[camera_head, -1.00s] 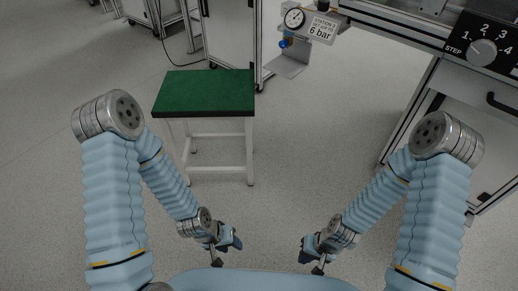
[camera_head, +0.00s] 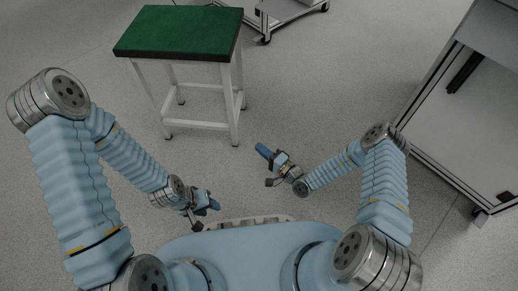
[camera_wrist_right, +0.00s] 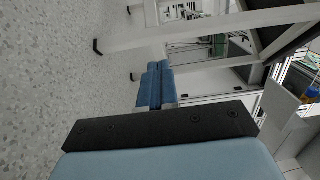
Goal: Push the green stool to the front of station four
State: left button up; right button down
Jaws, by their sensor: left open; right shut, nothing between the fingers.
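The green stool (camera_head: 180,31) stands upright on white legs at the upper left of the head view. Its seat is flat and green. My left gripper (camera_head: 214,202) is open and empty, low in front of the stool. My right gripper (camera_head: 262,150) is shut and empty, reaching forward near the stool's front right leg, apart from it. In the right wrist view its blue fingers (camera_wrist_right: 154,85) are together, and a white leg with a black foot, seemingly the stool's, crosses beyond them. No label for station four shows.
A white cabinet or bench (camera_head: 465,120) with a dark frame stands at the right. A wheeled frame (camera_head: 268,22) stands behind the stool at the top. Grey floor (camera_head: 335,85) is clear between stool and cabinet.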

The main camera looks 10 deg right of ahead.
jog(key=b, duration=0.3)
send_near(236, 129)
jog(key=x, duration=0.5)
jog(key=shift+a+r, duration=0.25)
jog(key=shift+r, duration=0.05)
jog(key=shift+w+a+r, duration=0.1)
jog(key=shift+w+a, duration=0.3)
jog(key=shift+w, duration=0.1)
